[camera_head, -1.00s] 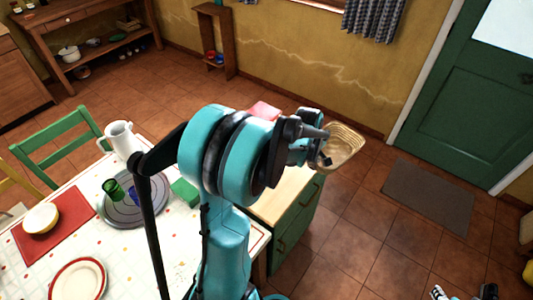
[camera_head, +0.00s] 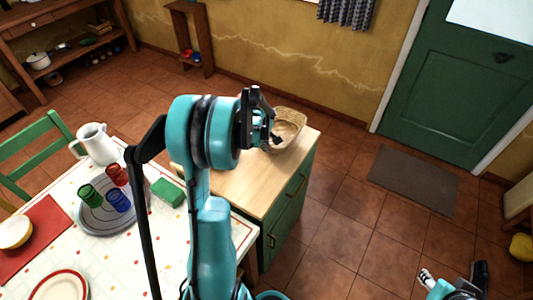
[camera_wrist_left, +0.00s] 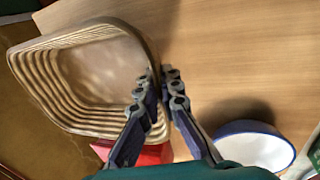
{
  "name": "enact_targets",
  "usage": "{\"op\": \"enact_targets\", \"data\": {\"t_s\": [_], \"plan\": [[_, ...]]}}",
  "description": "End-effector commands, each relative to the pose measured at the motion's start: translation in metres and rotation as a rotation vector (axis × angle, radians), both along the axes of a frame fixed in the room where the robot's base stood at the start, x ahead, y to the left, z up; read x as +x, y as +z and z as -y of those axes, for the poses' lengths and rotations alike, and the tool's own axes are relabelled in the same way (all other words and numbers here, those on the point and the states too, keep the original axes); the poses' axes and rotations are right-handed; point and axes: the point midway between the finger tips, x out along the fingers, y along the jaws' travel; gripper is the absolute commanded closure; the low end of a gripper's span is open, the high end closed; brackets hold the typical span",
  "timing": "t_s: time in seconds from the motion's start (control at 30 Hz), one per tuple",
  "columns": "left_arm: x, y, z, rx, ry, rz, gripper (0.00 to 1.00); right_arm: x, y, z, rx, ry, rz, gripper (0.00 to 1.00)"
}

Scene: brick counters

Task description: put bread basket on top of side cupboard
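The bread basket (camera_head: 287,127) is a tan woven basket at the far end of the side cupboard (camera_head: 292,205), which has green sides and a pale wooden top. My left gripper (camera_head: 268,131) is at the basket's near left side. In the left wrist view its fingers (camera_wrist_left: 161,88) are shut on the rim of the basket (camera_wrist_left: 85,75). The basket overlaps the wooden top (camera_wrist_left: 230,70) and one of its edges; I cannot tell whether it touches the top. Part of my right arm shows at the bottom right of the head view, its finger state unclear.
A white bowl with a blue rim (camera_wrist_left: 250,145) and a red object (camera_wrist_left: 152,154) are near the fingers in the wrist view. The dining table (camera_head: 160,245) at left holds a jug (camera_head: 97,144), glasses and a green block (camera_head: 168,192).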

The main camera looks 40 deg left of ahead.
Motion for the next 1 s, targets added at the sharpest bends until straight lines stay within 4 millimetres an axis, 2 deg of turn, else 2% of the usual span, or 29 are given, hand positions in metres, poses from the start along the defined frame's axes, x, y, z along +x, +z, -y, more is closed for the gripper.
{"op": "enact_targets", "data": {"t_s": [0.03,0.17,0.53,0.63,1.0], "plan": [[0.0,-0.012,0.0,0.0,0.0,0.0,1.0,0.0,-0.007,0.0,0.0,0.0,0.0,0.6],[0.0,-0.03,0.0,0.0,0.0,0.0,1.0,0.0,-0.016,0.0,0.0,0.0,0.0,0.6],[0.0,-0.034,0.001,0.0,0.0,0.0,1.0,0.0,-0.017,0.0,0.0,0.0,0.0,0.6],[0.0,-0.033,0.001,0.0,0.0,0.0,0.75,0.0,-0.017,0.0,0.0,0.0,0.0,0.6],[0.0,-0.029,0.001,0.0,0.0,0.0,0.74,0.0,-0.013,0.0,0.0,0.0,0.0,0.6]]}}
